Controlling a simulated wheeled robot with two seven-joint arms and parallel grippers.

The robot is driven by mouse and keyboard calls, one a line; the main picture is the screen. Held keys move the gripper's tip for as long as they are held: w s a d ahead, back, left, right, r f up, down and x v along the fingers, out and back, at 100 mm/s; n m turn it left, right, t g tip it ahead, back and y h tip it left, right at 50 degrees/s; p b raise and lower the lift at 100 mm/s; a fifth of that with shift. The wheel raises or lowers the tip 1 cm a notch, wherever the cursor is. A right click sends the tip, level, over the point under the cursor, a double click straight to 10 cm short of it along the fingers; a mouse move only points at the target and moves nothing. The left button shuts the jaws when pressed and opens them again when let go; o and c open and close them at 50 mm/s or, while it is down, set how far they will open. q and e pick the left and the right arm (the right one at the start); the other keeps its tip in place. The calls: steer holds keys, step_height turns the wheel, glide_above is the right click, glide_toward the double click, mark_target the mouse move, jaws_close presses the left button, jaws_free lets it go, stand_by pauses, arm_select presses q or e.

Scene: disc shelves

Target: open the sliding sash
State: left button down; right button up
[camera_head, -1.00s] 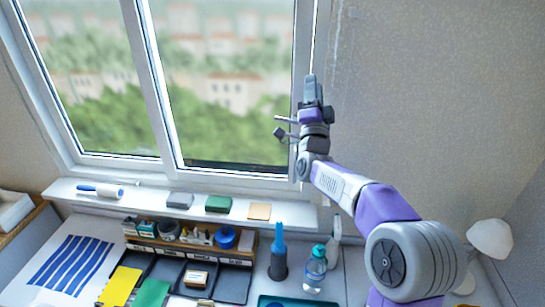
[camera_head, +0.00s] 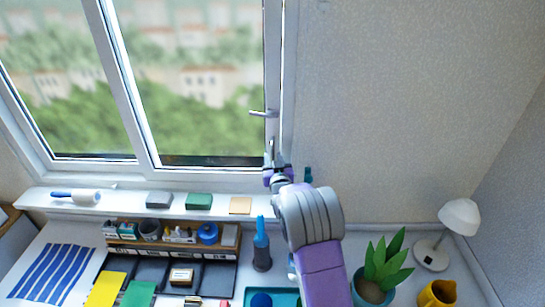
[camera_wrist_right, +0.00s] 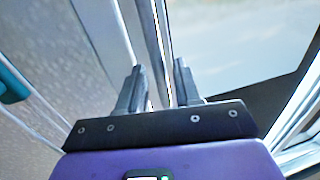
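The sliding sash (camera_head: 271,60) is the right-hand window pane with a white frame. Its grey handle (camera_head: 263,113) points left, level, on the sash's right upright. My right gripper (camera_head: 272,150) is at the lower part of that upright, below the handle. In the right wrist view the two dark fingers of the right gripper (camera_wrist_right: 158,78) stand apart, with a narrow pale upright strip (camera_wrist_right: 164,50) showing between them. I cannot tell whether they touch it. The handle is not seen in the wrist view. My left gripper is not in view.
A plant (camera_head: 385,265), a yellow jug (camera_head: 437,293) and a lamp (camera_head: 459,217) are at the right. The wall right of the window is bare.

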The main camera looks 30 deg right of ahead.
steer(key=shift+w+d, duration=0.25)
steer(key=shift+w, duration=0.45)
jaws_close()
